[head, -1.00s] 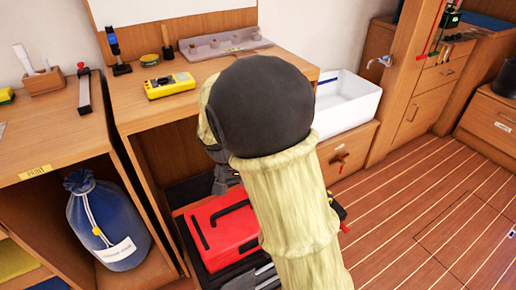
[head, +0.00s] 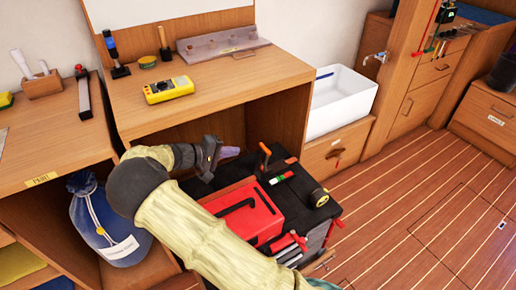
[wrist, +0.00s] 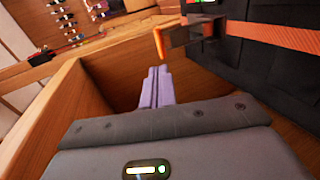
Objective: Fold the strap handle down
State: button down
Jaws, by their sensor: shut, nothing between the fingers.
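My gripper (head: 229,153) reaches from the left over the back of a black-topped case (head: 300,188), below the desk top. Its purple-grey fingers (wrist: 155,88) are together and empty in the wrist view. A black piece with an orange end (head: 265,149) rises from the case top just right of my fingertips, apart from them in the head view. The orange end also shows ahead and to the right in the wrist view (wrist: 158,43). It may be the strap handle; I cannot tell for sure. An orange band (wrist: 275,37) crosses black surfaces at upper right there.
A red box (head: 250,218) with a black handle sits on the case, partly behind my arm. A yellow-black roll (head: 320,198) and a red-green item (head: 282,178) lie nearby. Wooden cabinet walls (head: 290,120) stand close. The floor at right is clear.

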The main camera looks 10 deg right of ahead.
aim_at(264, 155)
jog(key=shift+d+f, duration=0.1)
jog(key=shift+d, duration=0.05)
jog(key=b+x, duration=0.2)
jog(key=x, duration=0.7)
jog(key=shift+d+f, duration=0.15)
jog(key=shift+d, duration=0.2)
